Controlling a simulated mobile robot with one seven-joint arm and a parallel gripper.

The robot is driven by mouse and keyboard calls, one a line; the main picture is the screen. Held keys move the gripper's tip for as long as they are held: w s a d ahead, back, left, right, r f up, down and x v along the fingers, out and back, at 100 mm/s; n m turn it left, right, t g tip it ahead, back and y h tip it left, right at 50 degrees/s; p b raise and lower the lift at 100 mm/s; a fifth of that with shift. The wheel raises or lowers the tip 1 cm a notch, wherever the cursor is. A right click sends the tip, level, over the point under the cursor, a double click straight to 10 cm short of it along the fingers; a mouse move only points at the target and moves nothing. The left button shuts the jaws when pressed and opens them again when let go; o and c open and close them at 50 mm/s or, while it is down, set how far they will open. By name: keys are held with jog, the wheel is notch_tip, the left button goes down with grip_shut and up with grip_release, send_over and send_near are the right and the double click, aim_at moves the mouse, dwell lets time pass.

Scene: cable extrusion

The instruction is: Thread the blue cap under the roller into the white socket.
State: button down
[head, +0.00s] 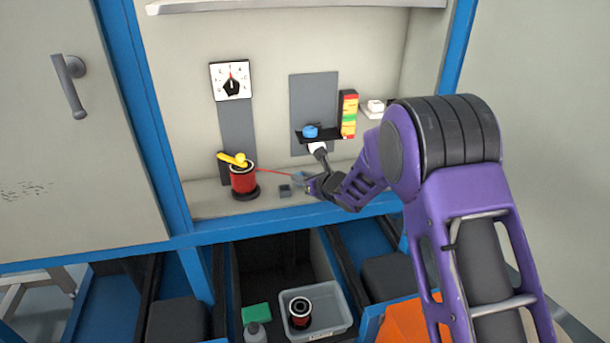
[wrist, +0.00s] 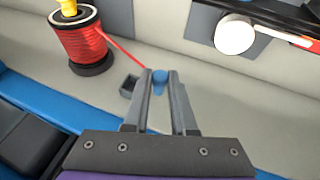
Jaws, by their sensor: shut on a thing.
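A blue cap (wrist: 160,82) sits between the fingertips of my gripper (wrist: 160,76), which is shut on it. A thin red cable runs from the cap to a red spool (head: 243,180), which also shows at upper left in the wrist view (wrist: 82,45). In the head view my gripper (head: 303,181) is right of the spool, low over the ledge. A blue knob (head: 310,131) is on the plate. I cannot tell which part is the roller.
A small dark block (head: 285,190) is on the ledge, left of my gripper. A dial (head: 231,81) hangs above the spool. A grey bin (head: 338,318) is below.

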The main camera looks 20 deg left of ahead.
jog(key=w+d, duration=0.2)
jog(key=d, duration=0.1)
jog(key=w+d, duration=0.3)
jog(key=d, duration=0.1)
jog(key=w+d, duration=0.3)
jog(key=shift+d+r, duration=0.15)
jog(key=shift+d, duration=0.2)
jog(key=shift+w+d+p, duration=0.5)
jog(key=shift+w+d, duration=0.1)
jog(key=shift+d, duration=0.15)
dwell(0.3)
